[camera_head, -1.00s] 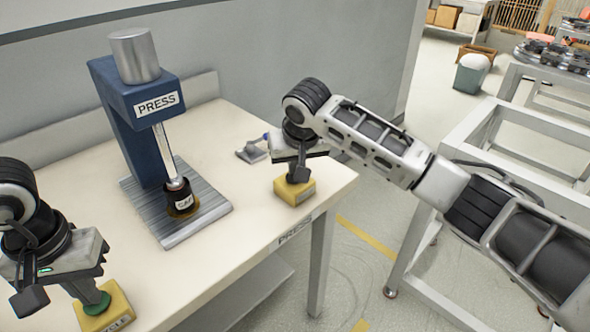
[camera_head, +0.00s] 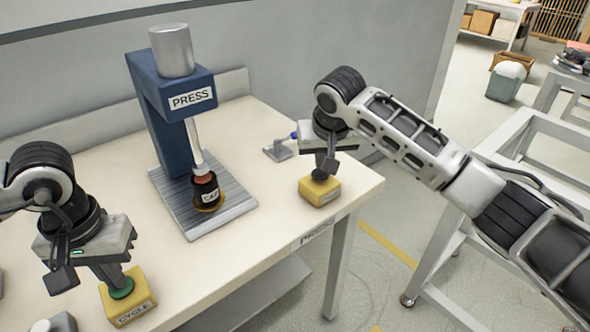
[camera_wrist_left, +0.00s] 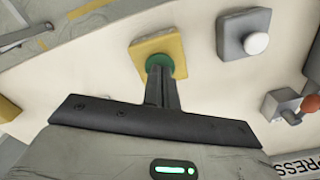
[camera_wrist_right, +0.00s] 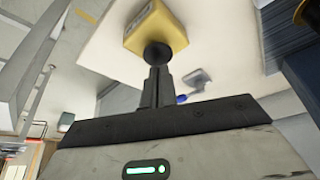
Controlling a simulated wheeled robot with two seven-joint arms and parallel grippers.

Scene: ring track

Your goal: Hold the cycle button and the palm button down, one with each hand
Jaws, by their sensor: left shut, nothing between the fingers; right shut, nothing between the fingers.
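The cycle button is a green button (camera_head: 122,289) on a yellow box labelled CYCLE (camera_head: 130,308) at the table's front left. My left gripper (camera_head: 119,280) is shut and empty, its fingertips at the green top; the left wrist view shows the tips (camera_wrist_left: 160,72) over the green button (camera_wrist_left: 158,62). The palm button is a black button (camera_head: 320,175) on a yellow box (camera_head: 320,191) near the table's right corner. My right gripper (camera_head: 321,170) is shut and empty, tips at the black top; the right wrist view shows them meeting at the black knob (camera_wrist_right: 157,54). I cannot tell how far either button is pressed.
A blue press (camera_head: 172,110) stands between the buttons, its ram down on a dark cap piece (camera_head: 206,190). A small grey fixture with a blue part (camera_head: 279,150) lies behind the palm button. A grey box with a white button (camera_wrist_left: 245,36) shows in the left wrist view.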

